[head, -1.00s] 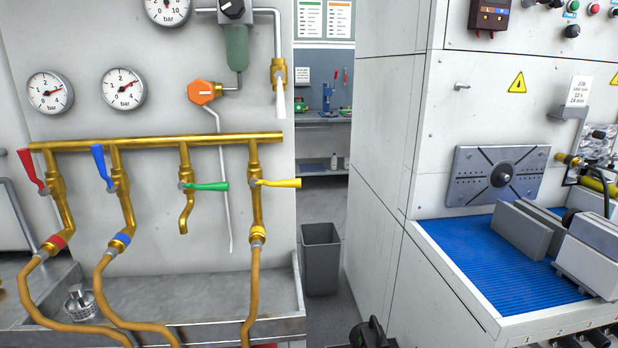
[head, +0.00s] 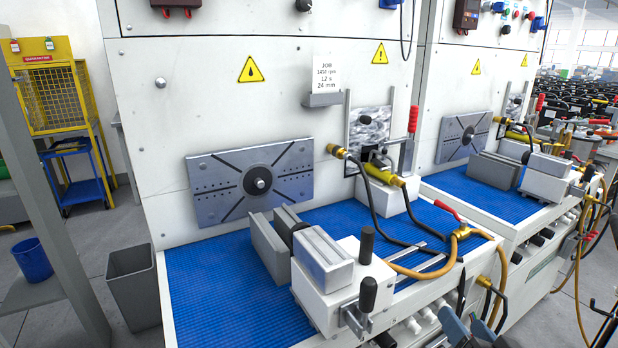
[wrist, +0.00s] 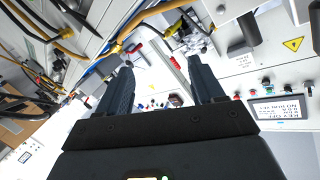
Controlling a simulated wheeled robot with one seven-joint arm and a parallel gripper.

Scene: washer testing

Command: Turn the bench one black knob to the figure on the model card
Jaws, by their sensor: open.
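A black knob (head: 304,5) shows at the top edge of the head view, on the near bench's white panel, and is partly cut off. Another black knob (head: 506,29) is on the far bench's panel. I cannot read which bench is bench one, nor either knob's setting. A white card (head: 327,75) headed JOB stands on a small grey holder on the near bench; its last lines look like 12 x 24 mm. I cannot tell whether it is the model card. My gripper (wrist: 162,62) is open, with nothing seen between its dark fingers in the wrist view.
The near bench has a blue ribbed mat (head: 215,300), a grey clamp block (head: 335,280) with black handles, and yellow and black hoses. A grey bin (head: 134,287) stands left of it. A yellow cage (head: 52,90) is farther left. Grey floor shows between these.

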